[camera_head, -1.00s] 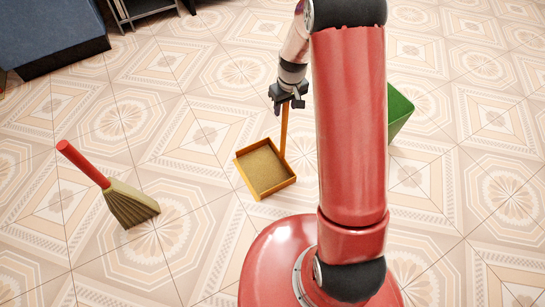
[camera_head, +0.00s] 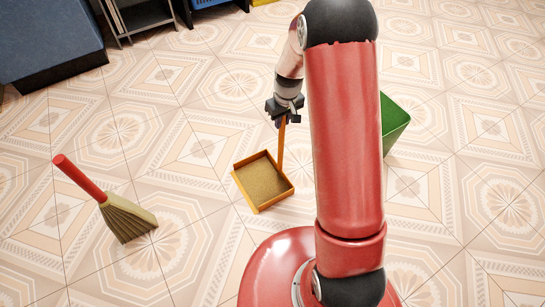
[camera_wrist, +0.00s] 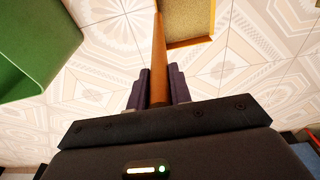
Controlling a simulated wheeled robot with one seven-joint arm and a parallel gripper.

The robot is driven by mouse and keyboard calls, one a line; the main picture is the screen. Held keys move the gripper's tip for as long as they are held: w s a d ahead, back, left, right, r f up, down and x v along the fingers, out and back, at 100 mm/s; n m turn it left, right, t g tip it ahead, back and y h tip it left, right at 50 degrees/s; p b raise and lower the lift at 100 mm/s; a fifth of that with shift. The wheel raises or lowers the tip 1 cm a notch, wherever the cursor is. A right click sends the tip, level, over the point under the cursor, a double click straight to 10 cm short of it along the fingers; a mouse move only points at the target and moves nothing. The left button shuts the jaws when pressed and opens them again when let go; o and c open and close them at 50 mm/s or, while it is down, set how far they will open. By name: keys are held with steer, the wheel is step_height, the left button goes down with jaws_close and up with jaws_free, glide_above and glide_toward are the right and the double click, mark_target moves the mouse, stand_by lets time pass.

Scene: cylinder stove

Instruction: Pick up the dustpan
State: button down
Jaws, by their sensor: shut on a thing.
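The dustpan (camera_head: 262,182) is orange with a tan pan and an upright orange handle. In the head view it is in the middle, left of my red arm. My gripper (camera_head: 283,119) is at the top of the handle. In the wrist view the handle (camera_wrist: 159,55) runs between the two fingers of my gripper (camera_wrist: 157,88), which are shut on it. Part of the pan (camera_wrist: 187,20) shows at the top of the wrist view. I cannot tell whether the pan touches the floor.
A broom (camera_head: 108,202) with a red handle stands on the tiled floor at the left. A green bin (camera_head: 396,122) is behind my arm at the right. A dark blue block (camera_head: 52,40) and a metal rack (camera_head: 145,16) are at the back left. The floor around the dustpan is clear.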

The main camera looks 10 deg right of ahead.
step_height(320, 180, up, 20)
steer(key=p, duration=0.3)
stand_by(0.3)
